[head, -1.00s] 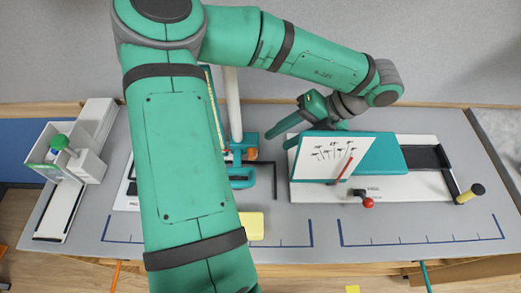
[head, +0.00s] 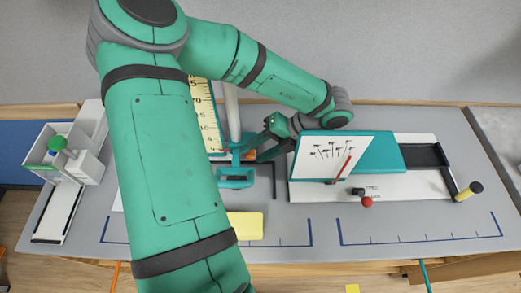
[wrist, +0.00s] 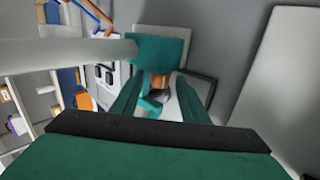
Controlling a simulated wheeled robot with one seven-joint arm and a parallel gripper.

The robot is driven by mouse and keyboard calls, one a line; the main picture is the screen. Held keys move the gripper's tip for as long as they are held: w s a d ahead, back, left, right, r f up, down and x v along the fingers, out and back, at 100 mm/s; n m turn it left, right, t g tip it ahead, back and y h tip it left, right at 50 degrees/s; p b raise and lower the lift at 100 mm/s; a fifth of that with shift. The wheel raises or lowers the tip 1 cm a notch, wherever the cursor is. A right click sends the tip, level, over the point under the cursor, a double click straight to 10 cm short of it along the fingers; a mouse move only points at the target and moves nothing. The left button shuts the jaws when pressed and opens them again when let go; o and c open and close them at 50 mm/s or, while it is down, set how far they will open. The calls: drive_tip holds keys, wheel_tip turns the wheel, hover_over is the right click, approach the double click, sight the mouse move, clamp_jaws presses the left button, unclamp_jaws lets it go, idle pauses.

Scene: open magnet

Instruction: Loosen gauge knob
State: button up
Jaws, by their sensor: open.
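The gauge has a white post (head: 233,108), a yellow numbered scale (head: 204,110) and a teal carriage (head: 236,172) low on the post. In the wrist view an orange knob (wrist: 160,80) sits beside the teal block (wrist: 160,50) by the white post (wrist: 75,49). My gripper (head: 249,154) is open at the right of the post, close to the carriage. In the wrist view its two fingers (wrist: 158,90) are on either side of the knob. I cannot tell whether they touch it.
Right of my gripper stands a white dial panel (head: 330,153) with a red pointer on a teal block. A red-tipped lever (head: 367,201) and a yellow-knobbed handle (head: 470,192) are nearby. A yellow block (head: 245,225) lies in front. A white box (head: 60,150) with a green knob is at left.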

clamp_jaws()
drive_tip(key=shift+a+h, duration=0.1)
drive_tip(key=shift+h, duration=0.3)
drive_tip(key=shift+r+h, duration=0.1)
drive_tip(key=shift+h, duration=0.3)
unclamp_jaws()
drive_tip(key=shift+a, duration=0.1)
drive_tip(key=v, duration=1.1)
